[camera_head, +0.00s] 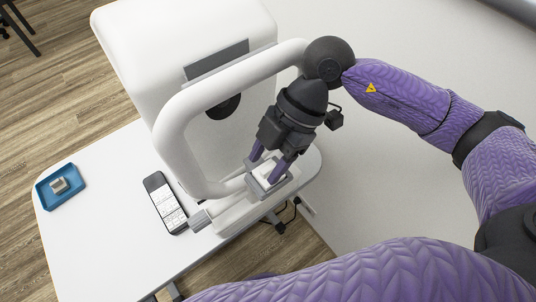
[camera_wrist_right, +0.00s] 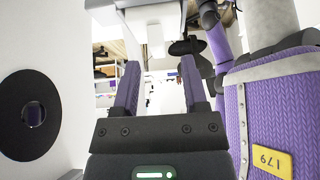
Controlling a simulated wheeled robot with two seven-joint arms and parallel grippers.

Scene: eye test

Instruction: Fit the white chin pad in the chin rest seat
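The white chin pad (camera_head: 264,168) appears to lie in the chin rest seat (camera_head: 271,186), a grey-edged holder at the front of the white eye-test machine. Its exact fit is partly hidden by my fingers. My right gripper (camera_head: 266,169) points down at the seat, with one purple finger on each side of the pad. In the right wrist view the fingers (camera_wrist_right: 160,72) stand apart, with a gap between them. A white block, apparently the pad (camera_wrist_right: 155,42), shows beyond the fingertips against a grey part. My left gripper is out of view.
The machine's thick white frame (camera_head: 172,112) curves close beside my right gripper. A blue tray (camera_head: 42,200) holding a small grey-white item (camera_head: 60,185) stands on the white table (camera_head: 95,245) at left.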

